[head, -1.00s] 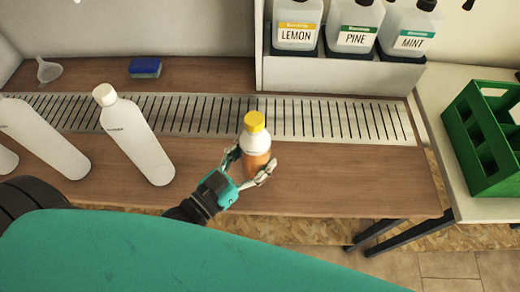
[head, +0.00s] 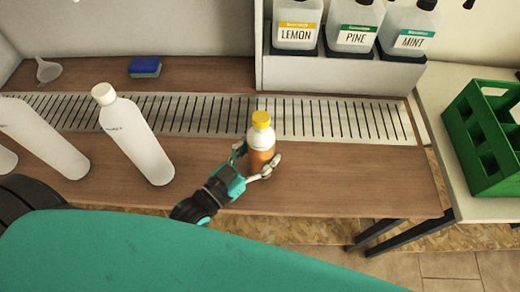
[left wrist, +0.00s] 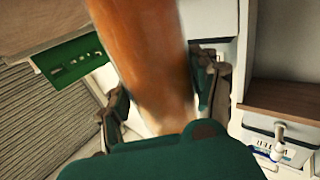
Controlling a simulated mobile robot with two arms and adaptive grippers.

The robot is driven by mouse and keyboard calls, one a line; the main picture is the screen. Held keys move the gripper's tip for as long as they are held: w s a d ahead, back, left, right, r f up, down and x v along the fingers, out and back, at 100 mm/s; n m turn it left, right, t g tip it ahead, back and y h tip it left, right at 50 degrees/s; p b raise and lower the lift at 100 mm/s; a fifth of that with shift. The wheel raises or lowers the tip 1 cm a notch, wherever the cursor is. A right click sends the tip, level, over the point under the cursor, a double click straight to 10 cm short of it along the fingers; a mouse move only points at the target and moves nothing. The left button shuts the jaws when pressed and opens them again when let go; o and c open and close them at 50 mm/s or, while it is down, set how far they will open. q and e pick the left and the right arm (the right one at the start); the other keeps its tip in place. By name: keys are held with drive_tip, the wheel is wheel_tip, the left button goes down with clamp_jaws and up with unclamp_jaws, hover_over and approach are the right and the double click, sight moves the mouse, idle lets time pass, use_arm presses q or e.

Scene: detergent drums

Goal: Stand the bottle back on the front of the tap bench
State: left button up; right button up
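The bottle (head: 261,145) has a yellow cap, a white upper part and an orange lower part. It is upright at the front of the wooden tap bench (head: 330,185), in front of the slotted drain strip. My left gripper (head: 256,164) has its fingers around the orange lower part. In the left wrist view the orange bottle (left wrist: 155,60) fills the middle, with a finger close against each side. Whether its base touches the bench is hard to tell, as the fingers partly hide it. My right gripper is not in view.
White bottles (head: 133,135) stand on the bench at left. A blue sponge (head: 145,67) and a funnel (head: 47,70) lie behind. Labelled drums (head: 352,25) stand on a raised shelf. A green crate (head: 485,140) is at right. The bench right of the gripper is clear.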

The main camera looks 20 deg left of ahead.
use_arm(q)
drive_tip(key=o, duration=0.4)
drive_tip(key=shift+r, duration=0.2)
drive_tip(key=v, duration=1.2)
drive_tip(key=shift+b, duration=0.3)
drive_tip(key=shift+s+f, duration=0.1)
